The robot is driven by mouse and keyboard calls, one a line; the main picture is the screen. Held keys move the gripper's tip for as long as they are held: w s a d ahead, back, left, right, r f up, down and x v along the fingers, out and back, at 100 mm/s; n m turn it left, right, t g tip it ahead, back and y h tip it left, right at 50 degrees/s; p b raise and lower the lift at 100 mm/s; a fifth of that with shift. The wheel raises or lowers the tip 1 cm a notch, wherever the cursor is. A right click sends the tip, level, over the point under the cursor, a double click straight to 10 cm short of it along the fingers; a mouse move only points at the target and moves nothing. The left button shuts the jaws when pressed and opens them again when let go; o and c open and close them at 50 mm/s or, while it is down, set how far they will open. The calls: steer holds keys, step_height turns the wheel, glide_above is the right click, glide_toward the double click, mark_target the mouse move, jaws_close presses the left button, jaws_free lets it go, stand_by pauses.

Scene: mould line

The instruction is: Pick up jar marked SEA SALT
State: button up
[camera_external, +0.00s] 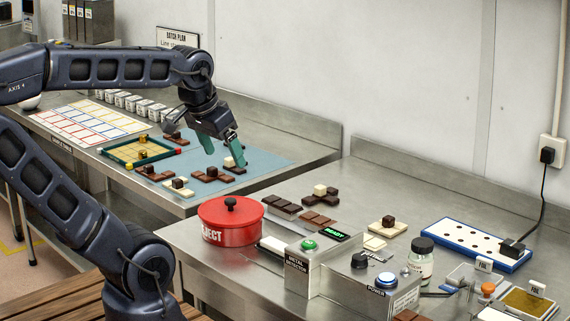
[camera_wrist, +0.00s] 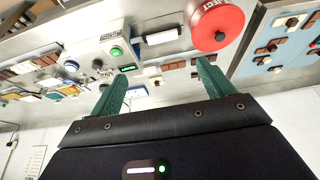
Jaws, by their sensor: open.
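A small glass jar (camera_external: 421,263) with a black lid and pale contents stands upright on the right-hand steel bench. Its label is too small to read, so I cannot confirm SEA SALT. It stands just right of the box with the blue button. My gripper (camera_external: 224,154) is above the blue mat on the left-hand bench, well left of the jar. Its two teal fingers are apart with nothing between them. They also show in the wrist view (camera_wrist: 158,88), where I cannot clearly make out the jar.
A red REJECT pot (camera_external: 231,221) stands on the right bench between my gripper and the jar. The metal detector box (camera_external: 308,264) and POWER box (camera_external: 376,283) are left of the jar. A blue-edged white board (camera_external: 474,244) lies behind it. Chocolate pieces (camera_external: 211,175) lie on the mat.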

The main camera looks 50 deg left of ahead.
steer(key=w+d+f+m+y, duration=0.25)
steer(key=w+d, duration=0.25)
steer(key=w, duration=0.5)
steer(key=m+g+h, duration=0.2)
steer(key=m+h, duration=0.4)
steer(key=m, duration=0.2)
glide_above(415, 242)
steer(key=s+a, duration=0.2)
steer(key=f, duration=1.4)
steer(key=shift+w+d+f, duration=0.15)
steer(key=shift+w+f, duration=0.05)
steer(key=shift+w, duration=0.05)
steer(key=shift+x, duration=1.55)
steer(key=shift+w+x, duration=0.15)
steer(key=shift+x, duration=1.6)
steer(key=shift+w+x, duration=0.15)
steer(key=shift+x, duration=1.6)
steer(key=shift+r, duration=0.1)
